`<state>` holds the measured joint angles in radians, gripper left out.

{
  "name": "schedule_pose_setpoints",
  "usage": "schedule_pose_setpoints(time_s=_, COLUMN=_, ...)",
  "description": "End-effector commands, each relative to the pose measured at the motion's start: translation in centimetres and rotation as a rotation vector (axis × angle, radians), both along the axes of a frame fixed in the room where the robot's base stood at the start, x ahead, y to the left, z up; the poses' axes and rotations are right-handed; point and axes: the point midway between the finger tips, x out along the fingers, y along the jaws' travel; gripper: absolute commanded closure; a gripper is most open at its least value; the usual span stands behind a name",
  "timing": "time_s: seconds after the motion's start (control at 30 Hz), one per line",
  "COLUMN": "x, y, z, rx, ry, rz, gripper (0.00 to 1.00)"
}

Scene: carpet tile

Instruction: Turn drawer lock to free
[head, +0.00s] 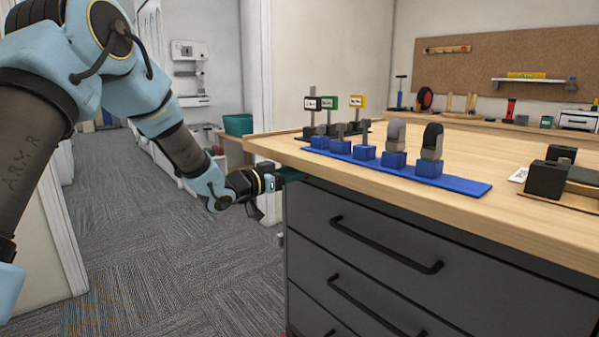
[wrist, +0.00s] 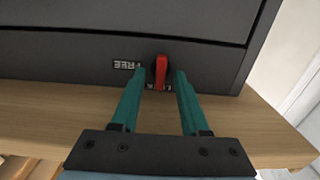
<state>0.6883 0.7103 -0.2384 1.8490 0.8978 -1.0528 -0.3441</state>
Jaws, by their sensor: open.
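The drawer lock is a small red handle (wrist: 161,72) on the dark grey cabinet front, seen in the wrist view. It stands upright in that picture, its lower end over a partly hidden label that seems to read LOCK (wrist: 168,87). A FREE label (wrist: 128,65) is to its left. My gripper (wrist: 160,78) has its two green fingers open, one on each side of the handle, with a gap visible on both sides. In the head view my gripper (head: 291,175) is at the cabinet's near left corner, just under the tabletop, and the lock is hidden.
The cabinet (head: 350,240) has several drawers with black bar handles (head: 385,245). The wooden tabletop (head: 480,205) overhangs just by my gripper. On it are a blue rail (head: 460,185) with several blocks, small signs (head: 329,102) and a black device (head: 547,178). Carpet (head: 180,240) on the left is clear.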

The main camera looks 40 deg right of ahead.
Motion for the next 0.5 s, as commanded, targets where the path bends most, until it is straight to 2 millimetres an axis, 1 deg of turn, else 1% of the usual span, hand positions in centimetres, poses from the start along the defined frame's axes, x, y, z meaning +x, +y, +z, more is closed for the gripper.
schedule_pose_setpoints(time_s=0.1, x=-0.07, y=-0.40, z=-0.04, rx=0.000, ry=0.001, rz=-0.001, gripper=0.55)
schedule_pose_setpoints(time_s=0.33, x=-0.03, y=-0.41, z=-0.04, rx=0.000, ry=0.001, rz=0.000, gripper=0.56)
schedule_pose_setpoints(time_s=0.5, x=-0.03, y=-0.39, z=-0.03, rx=0.000, ry=0.001, rz=0.000, gripper=0.75)
